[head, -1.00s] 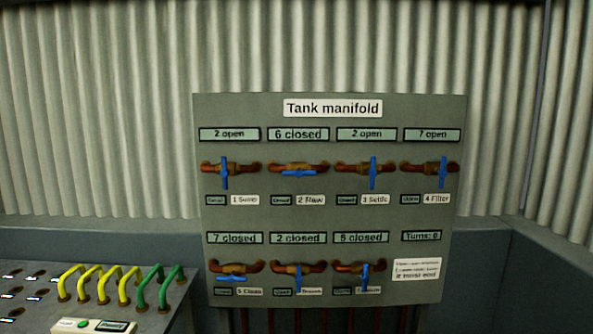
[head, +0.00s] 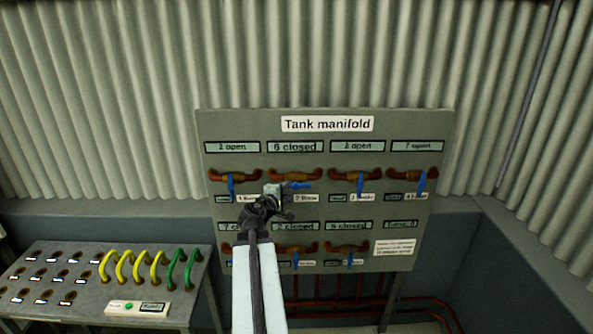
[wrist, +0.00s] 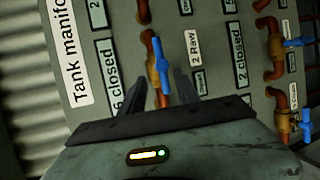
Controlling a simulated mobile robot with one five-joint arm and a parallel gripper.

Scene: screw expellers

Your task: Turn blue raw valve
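The raw valve is second from the left in the top row of the manifold panel (head: 436,135), under a display reading "6 closed" (head: 295,147). Its blue handle (head: 299,185) lies horizontal; my gripper (head: 277,197) hides its left part in the head view. In the wrist view, the picture is turned sideways and the blue handle (wrist: 161,62) lies between the two dark fingers of my gripper (wrist: 157,80). The fingers are apart, with gaps beside the handle; contact cannot be told. The "2 Raw" label (wrist: 196,66) shows beside it.
Other blue-handled valves sit close by: Settle (head: 360,184) to the right and another (head: 231,184) to the left. A lower valve row is partly hidden by my arm. A console (head: 85,262) with yellow and green loops stands at the left. Red pipes (head: 350,302) run below the panel.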

